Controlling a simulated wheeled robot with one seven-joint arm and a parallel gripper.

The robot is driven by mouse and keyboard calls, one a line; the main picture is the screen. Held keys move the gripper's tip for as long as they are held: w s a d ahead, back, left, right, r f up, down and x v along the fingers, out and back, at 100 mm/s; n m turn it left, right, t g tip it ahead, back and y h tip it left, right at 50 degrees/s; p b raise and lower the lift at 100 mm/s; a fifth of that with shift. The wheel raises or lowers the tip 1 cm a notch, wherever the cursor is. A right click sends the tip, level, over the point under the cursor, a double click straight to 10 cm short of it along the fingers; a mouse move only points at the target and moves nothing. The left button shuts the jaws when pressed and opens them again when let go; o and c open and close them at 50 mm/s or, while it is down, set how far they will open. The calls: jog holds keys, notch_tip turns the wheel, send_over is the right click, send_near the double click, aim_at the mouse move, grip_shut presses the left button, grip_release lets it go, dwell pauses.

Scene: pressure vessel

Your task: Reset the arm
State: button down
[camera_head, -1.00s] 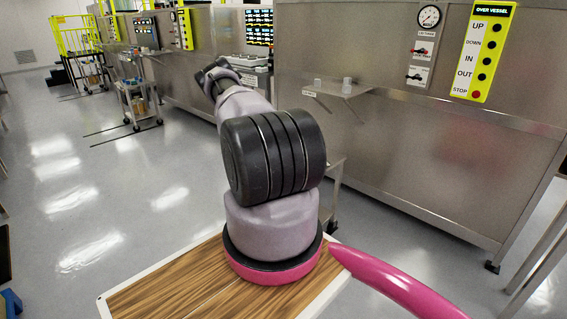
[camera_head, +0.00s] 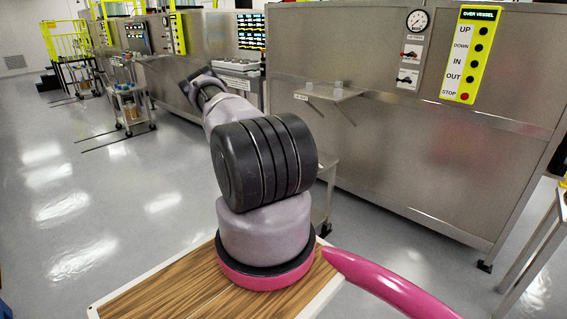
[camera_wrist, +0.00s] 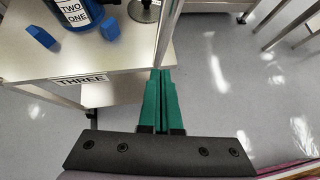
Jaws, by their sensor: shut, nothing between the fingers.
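My arm stretches up and away from my base in the head view, with its far end (camera_head: 200,88) in front of the steel panels. My gripper (camera_wrist: 161,74) shows in the wrist view, with two green fingers pressed together and nothing between them. The fingertips are beside the edge of a white table labelled "THREE" (camera_wrist: 88,79). I cannot tell whether they touch it.
On the white table are a blue container labelled "TWO ONE" (camera_wrist: 80,14) and a blue block (camera_wrist: 40,36). A steel vessel panel (camera_head: 370,120) with a yellow "OVER VESSEL" control box (camera_head: 468,55) stands right. A cart (camera_head: 130,100) stands left. Open floor (camera_head: 80,190) lies left.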

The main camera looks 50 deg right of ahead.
jog(key=v, duration=1)
jog(key=shift+a, duration=0.15)
jog(key=a+r+m+t+y, duration=0.1)
jog(key=a+r+m, duration=0.3)
jog(key=r, duration=0.5)
jog(key=w+a+r+m+y, duration=0.1)
jog(key=a+r+m+y, duration=0.15)
jog(key=a+r, duration=0.45)
jog(key=a+r+m+t, duration=0.1)
jog(key=a+r+m, duration=0.3)
jog(key=r, duration=0.6)
jog(key=s+a+r+m+t+y, duration=0.1)
jog(key=s+a+r+m+y, duration=0.1)
jog(key=s+a+r, duration=0.35)
jog(key=s+a+r+m+t+y, duration=0.2)
jog(key=a+r+m, duration=0.1)
jog(key=a+r, duration=0.6)
jog(key=s+a+r+m+t+y, duration=0.2)
jog(key=s+a+r, duration=0.3)
jog(key=s+a, duration=0.4)
jog(key=s+a+r+m+t+y, duration=0.2)
jog(key=s+a+r, duration=0.3)
jog(key=s+a, duration=0.5)
jog(key=shift+s+a+m, duration=0.25)
jog(key=shift+s+m, duration=0.1)
jog(key=shift+s, duration=0.6)
jog(key=shift+y, duration=0.25)
